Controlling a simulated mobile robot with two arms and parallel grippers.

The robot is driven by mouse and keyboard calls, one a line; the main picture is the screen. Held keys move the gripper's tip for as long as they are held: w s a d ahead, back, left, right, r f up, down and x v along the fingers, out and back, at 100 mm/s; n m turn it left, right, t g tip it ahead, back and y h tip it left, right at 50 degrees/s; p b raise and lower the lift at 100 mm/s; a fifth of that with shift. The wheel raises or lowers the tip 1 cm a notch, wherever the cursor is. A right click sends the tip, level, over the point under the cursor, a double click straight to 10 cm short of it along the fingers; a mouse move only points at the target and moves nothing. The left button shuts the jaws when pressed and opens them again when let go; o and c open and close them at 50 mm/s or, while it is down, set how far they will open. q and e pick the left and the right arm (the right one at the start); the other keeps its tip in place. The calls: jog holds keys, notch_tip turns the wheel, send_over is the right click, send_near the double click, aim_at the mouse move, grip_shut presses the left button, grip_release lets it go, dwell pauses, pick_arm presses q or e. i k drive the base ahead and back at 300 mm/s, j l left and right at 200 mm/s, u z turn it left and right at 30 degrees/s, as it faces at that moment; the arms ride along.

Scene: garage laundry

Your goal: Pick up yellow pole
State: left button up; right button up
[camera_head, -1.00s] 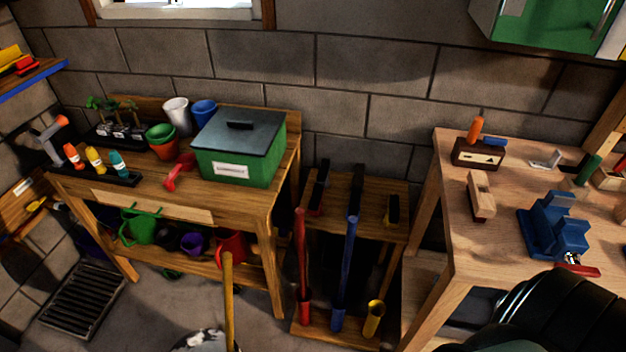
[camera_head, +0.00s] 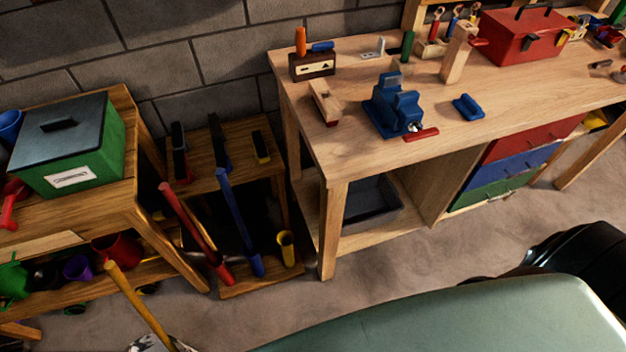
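The yellow pole (camera_head: 137,305) leans at the lower left of the head view, its rounded top end in front of the lower shelf of the left bench. Its lower end runs out near the bottom edge, beside a partly cut-off grey-white thing (camera_head: 150,345). A wooden rack (camera_head: 284,275) stands to its right, with a red pole (camera_head: 192,225) and a blue pole (camera_head: 235,215) in it. The rack's yellow cup (camera_head: 286,247) has no pole in it.
The left bench carries a green box (camera_head: 70,150). The workbench (camera_head: 340,155) at right holds a blue vise (camera_head: 393,105) and a red toolbox (camera_head: 525,38). Clear floor (camera_head: 370,262) shows before the workbench. A smooth pale-green shape and a dark one cover the lower right; I cannot identify them.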

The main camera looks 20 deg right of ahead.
aim_at(111, 266)
jog(key=z, duration=0.4)
jog(key=u, duration=1.7)
